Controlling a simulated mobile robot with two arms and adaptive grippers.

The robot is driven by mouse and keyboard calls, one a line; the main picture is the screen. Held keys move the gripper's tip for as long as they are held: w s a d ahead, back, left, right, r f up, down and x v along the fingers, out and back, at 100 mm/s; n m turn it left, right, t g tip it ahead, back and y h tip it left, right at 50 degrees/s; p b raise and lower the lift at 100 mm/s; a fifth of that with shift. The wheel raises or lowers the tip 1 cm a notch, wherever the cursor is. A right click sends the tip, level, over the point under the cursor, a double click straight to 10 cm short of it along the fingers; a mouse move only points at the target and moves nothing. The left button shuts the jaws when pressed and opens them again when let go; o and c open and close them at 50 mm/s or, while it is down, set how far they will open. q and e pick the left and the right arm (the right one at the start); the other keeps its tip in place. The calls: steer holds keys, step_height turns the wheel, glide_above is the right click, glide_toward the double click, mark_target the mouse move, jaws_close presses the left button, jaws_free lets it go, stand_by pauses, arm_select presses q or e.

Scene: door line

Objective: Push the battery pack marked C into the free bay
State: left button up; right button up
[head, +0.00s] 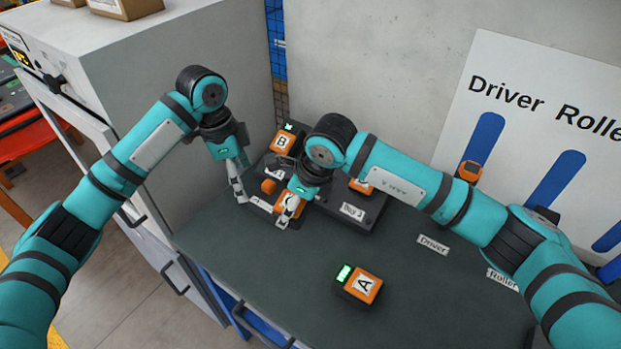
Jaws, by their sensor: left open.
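The battery pack marked C (291,204) is orange with a white label. It is at the front of the dark charging dock (366,217), partly covered by my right gripper (284,216). The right fingers point down at the pack. I cannot tell whether they grip it or only touch it. My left gripper (241,184) is open and empty at the dock's left side, fingers down. Pack B (283,142) sits in the back left of the dock with a green light. Another orange pack (359,186) shows partly behind my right arm. The free bay is not clearly visible.
Pack A (361,284) lies on the dark bench top (290,270) in front, with clear bench around it. A grey cabinet (150,75) stands at left. A driver and roller board (540,130) with blue strips leans against the back wall at right.

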steer(key=w+d+t+h, duration=0.1)
steer(key=w, duration=0.4)
steer(key=w+d+r+t, duration=0.1)
steer(key=w+d+t, duration=0.1)
steer(key=w, duration=0.3)
steer(key=w+d+m+t+h, duration=0.1)
steer(key=w+t, duration=0.1)
steer(key=w, duration=0.2)
steer(key=shift+w+d+r+h, duration=0.3)
steer(key=shift+w+d, duration=0.05)
steer(key=shift+w, duration=0.05)
steer(key=shift+w+f, duration=0.15)
steer(key=shift+f, duration=0.35)
steer(key=shift+w+d+f, duration=0.25)
steer(key=shift+w+f, duration=0.1)
steer(key=shift+f, duration=0.25)
steer(key=shift+w+d+f+t, duration=0.1)
steer(key=shift+w+f+t, duration=0.05)
steer(key=shift+f, duration=0.2)
steer(key=shift+w+d+f+t, duration=0.1)
steer(key=shift+f+t, duration=0.05)
steer(key=shift+f, duration=0.2)
stand_by(0.4)
steer(key=shift+w+f, duration=0.15)
steer(key=o, duration=1.3)
steer(key=shift+c, duration=0.2)
